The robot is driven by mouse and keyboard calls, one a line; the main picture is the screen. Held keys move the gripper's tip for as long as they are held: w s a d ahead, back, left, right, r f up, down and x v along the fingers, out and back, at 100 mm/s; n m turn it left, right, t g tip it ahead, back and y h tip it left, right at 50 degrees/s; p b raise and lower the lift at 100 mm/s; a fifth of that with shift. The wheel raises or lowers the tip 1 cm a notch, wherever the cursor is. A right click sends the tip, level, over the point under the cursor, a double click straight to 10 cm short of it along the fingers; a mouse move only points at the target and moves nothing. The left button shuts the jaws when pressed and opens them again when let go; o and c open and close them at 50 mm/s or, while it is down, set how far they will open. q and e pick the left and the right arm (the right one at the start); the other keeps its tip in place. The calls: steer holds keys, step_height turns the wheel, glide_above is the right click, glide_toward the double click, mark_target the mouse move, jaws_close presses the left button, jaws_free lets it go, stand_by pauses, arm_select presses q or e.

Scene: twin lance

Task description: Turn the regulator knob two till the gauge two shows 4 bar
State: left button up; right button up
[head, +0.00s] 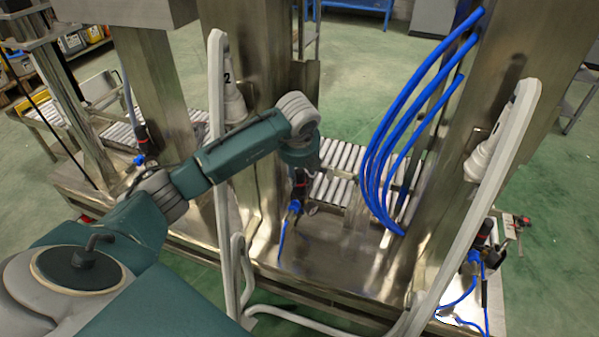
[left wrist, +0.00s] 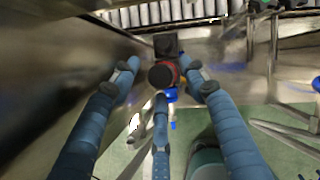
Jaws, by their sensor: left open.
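My left arm reaches across the head view from the left, and its gripper (head: 299,170) points down at the middle regulator. In the left wrist view its blue fingers (left wrist: 162,78) are open and spread around the regulator knob two (left wrist: 162,76), a dark round cap with a red ring. I cannot tell whether any finger touches it. In the head view the regulator's blue fitting (head: 294,206) shows below the hand, and the knob is mostly hidden. The face and reading of gauge two cannot be made out. My right gripper is not in view.
A pale post marked 2 (head: 218,110) and a steel column (head: 250,60) stand close to my left forearm. Blue hoses (head: 385,150) arch down at the right. Similar regulators stand at the left (head: 141,140) and right (head: 483,235). A roller conveyor (head: 340,172) runs behind.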

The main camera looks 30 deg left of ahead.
arm_select(q)
steer(key=shift+w+f, duration=0.1)
steer(key=shift+f, duration=0.2)
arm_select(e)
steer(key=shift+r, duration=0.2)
